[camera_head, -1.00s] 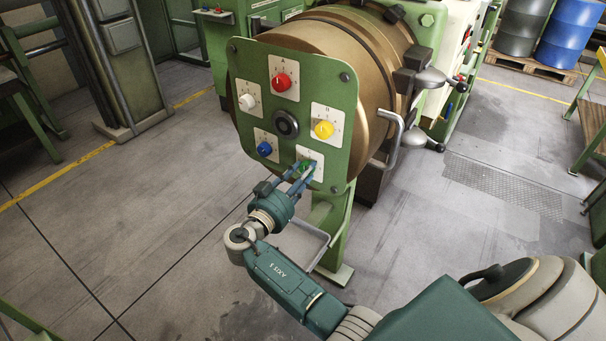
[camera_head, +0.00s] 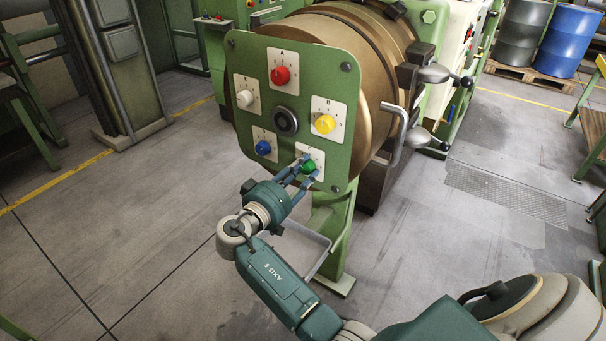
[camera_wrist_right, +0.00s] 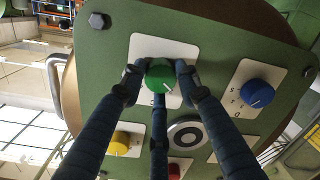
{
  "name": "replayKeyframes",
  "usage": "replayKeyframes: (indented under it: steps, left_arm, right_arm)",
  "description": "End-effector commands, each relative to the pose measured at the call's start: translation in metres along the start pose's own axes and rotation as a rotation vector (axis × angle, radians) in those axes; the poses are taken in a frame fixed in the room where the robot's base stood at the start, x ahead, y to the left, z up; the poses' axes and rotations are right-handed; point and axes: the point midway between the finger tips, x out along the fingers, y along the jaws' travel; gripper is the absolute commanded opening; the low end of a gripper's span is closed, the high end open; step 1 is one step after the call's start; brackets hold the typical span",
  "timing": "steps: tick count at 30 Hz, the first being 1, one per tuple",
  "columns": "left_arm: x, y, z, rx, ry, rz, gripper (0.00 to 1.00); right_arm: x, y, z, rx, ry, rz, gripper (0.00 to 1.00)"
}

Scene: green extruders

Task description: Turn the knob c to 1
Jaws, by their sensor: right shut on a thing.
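The green panel (camera_head: 240,125) carries several coloured knobs on white plates around a black centre disc (camera_head: 285,121). My left gripper is not in view.
Other knobs sit close by: yellow (camera_head: 324,124), blue (camera_head: 263,147), red (camera_head: 281,75) and white (camera_head: 244,98). A bent metal handle (camera_head: 397,133) sticks out at the drum's right side. The floor left of the panel is clear.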

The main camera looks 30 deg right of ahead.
Motion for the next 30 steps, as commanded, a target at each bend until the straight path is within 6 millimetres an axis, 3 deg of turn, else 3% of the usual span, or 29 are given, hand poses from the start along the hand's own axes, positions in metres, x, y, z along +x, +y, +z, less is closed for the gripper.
replayKeyframes:
  steps: [15,30]
  left_arm:
    - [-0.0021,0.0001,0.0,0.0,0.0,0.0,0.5]
    - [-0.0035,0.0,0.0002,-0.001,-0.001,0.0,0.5]
  right_arm:
    - [0.0003,0.0011,-0.0077,-0.387,-0.013,0.009,0.06]
    - [0.0,0.0004,-0.0083,-0.498,-0.017,0.011,0.06]
